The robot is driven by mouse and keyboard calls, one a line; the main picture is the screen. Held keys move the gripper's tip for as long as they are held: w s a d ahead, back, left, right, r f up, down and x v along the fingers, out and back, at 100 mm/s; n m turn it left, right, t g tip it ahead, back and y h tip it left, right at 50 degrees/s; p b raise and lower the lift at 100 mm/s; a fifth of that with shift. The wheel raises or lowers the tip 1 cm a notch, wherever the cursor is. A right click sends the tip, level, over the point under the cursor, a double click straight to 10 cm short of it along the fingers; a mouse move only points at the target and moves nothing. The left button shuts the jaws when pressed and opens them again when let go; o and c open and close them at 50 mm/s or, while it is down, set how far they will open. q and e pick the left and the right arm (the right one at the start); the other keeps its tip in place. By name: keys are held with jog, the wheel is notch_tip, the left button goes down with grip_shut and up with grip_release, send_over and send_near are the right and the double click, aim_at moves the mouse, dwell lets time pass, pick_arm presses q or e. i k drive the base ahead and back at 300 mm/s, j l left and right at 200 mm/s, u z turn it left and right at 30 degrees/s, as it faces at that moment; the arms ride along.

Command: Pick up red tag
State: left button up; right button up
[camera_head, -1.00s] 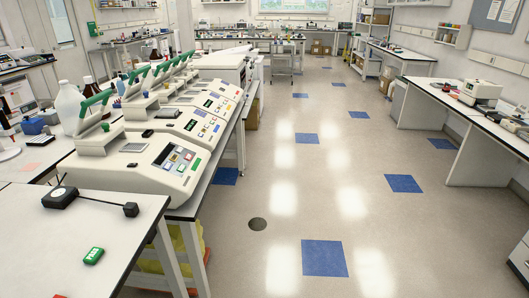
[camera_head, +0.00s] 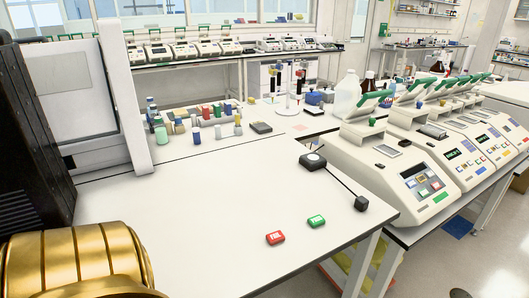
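The red tag (camera_head: 275,238) is a small flat block with pale lettering, too small to read for sure. It lies on the white bench (camera_head: 200,215) near its front right edge. A green tag (camera_head: 316,221) of similar shape lies just right of it and a little farther back, with a small gap between them. Neither of my grippers shows in the view, and nothing touches the red tag.
A black device (camera_head: 313,161) with a cable leading to a small black block (camera_head: 361,203) lies right of the tags. Thermal cyclers (camera_head: 400,165) line the right side. Small coloured containers (camera_head: 205,112) stand at the back. The bench's middle is clear.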

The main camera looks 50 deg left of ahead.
aim_at(273, 237)
jog(key=u, duration=1.55)
jog(key=l+u, duration=0.25)
jog(key=l, duration=0.2)
jog(key=k, duration=0.05)
